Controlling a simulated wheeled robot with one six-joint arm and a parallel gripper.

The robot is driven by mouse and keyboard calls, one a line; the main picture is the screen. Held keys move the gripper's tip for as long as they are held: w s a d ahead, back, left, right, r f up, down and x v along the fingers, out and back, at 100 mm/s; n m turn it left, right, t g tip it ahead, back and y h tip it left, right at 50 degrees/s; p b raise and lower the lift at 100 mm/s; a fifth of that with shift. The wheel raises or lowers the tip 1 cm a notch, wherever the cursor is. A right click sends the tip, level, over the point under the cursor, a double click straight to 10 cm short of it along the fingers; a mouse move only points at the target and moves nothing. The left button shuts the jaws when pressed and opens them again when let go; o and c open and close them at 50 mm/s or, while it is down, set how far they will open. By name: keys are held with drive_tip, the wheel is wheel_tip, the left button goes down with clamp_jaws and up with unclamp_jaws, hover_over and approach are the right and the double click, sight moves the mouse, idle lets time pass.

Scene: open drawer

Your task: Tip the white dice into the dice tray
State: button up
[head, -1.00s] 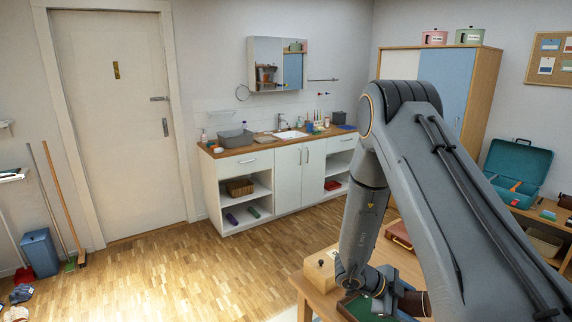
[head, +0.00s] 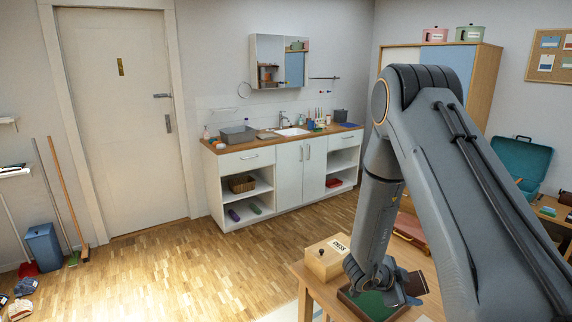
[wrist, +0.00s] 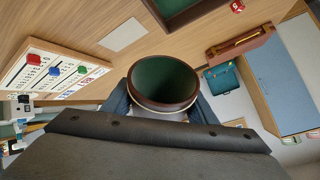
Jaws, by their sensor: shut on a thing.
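My gripper (wrist: 162,108) is shut on a brown dice cup (wrist: 163,104), with a finger on each side of it. The cup's dark rim and green inside face the wrist camera; I see no dice inside, and its bottom is in shadow. The dice tray (head: 366,309), green with a brown rim, lies on the table, and my gripper (head: 398,286) is over its far right part. The tray's edge also shows at the top of the wrist view (wrist: 197,16). The cup is mostly hidden in the head view. No white dice are visible.
A wooden chess box (head: 325,262) stands left of the tray. A red die (wrist: 237,6) lies beside the tray. A score board with coloured pegs (wrist: 52,67) and a pale card (wrist: 123,34) are on the table. A brown case (wrist: 240,42) lies beyond.

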drive_tip(key=w+a+f+n+t+y+b, duration=0.3)
drive_tip(key=w+a+n+t+y+b, duration=0.15)
drive_tip(key=w+a+n, duration=0.2)
drive_tip(key=a+f+n+t+y+b, duration=0.2)
drive_tip(key=a+n+y, duration=0.3)
drive_tip(key=a, duration=0.5)
drive_tip(key=shift+a+f+n+b, duration=0.35)
drive_tip(key=shift+f+n+b, duration=0.3)
drive_tip(key=shift+n, duration=0.3)
drive_tip(key=shift+s, duration=0.1)
